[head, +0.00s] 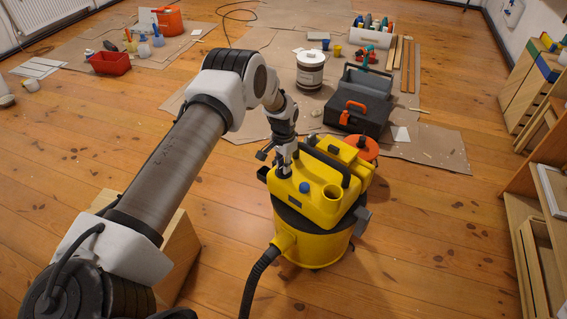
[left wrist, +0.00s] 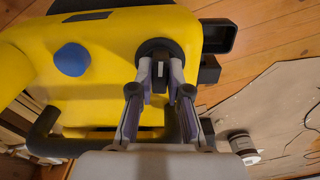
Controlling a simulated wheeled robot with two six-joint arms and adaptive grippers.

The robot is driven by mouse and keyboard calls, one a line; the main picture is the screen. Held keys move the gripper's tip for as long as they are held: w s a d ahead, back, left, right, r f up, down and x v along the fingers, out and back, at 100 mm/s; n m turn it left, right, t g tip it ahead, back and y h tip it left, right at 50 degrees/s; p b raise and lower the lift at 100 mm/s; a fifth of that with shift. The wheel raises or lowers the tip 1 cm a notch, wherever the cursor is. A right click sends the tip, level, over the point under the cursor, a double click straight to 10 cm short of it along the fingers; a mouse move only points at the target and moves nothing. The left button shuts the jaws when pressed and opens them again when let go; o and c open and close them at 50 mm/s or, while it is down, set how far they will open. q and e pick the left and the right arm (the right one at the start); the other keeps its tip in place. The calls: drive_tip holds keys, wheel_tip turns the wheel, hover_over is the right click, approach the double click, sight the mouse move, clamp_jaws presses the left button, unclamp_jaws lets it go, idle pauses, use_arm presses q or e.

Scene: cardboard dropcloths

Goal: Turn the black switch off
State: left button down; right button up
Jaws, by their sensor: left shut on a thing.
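The yellow vacuum (head: 318,205) stands on the wooden floor, with a dark lower band and a black hose at its front left. The black switch (left wrist: 159,47) is on its yellow top, a round dark base with a black piece between my fingertips. My left gripper (head: 282,167) comes down onto the left part of the vacuum's top. In the left wrist view, the left gripper (left wrist: 160,72) is shut on the black switch. The fingers hide part of it, so its turn position cannot be told. A blue round button (left wrist: 72,59) sits beside it. My right gripper is out of view.
A black toolbox (head: 360,100) and a dark-labelled can (head: 310,72) stand on cardboard behind the vacuum. An orange disc (head: 366,148) is close at its back right. Wooden shelving (head: 540,205) lines the right side. Bare floor lies to the vacuum's right.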

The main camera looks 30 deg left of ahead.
use_arm(q)
drive_tip(key=shift+n, duration=0.6)
drive_tip(key=c, duration=1.1)
unclamp_jaws()
wheel_tip(320, 180, up, 12)
drive_tip(key=shift+f, duration=0.1)
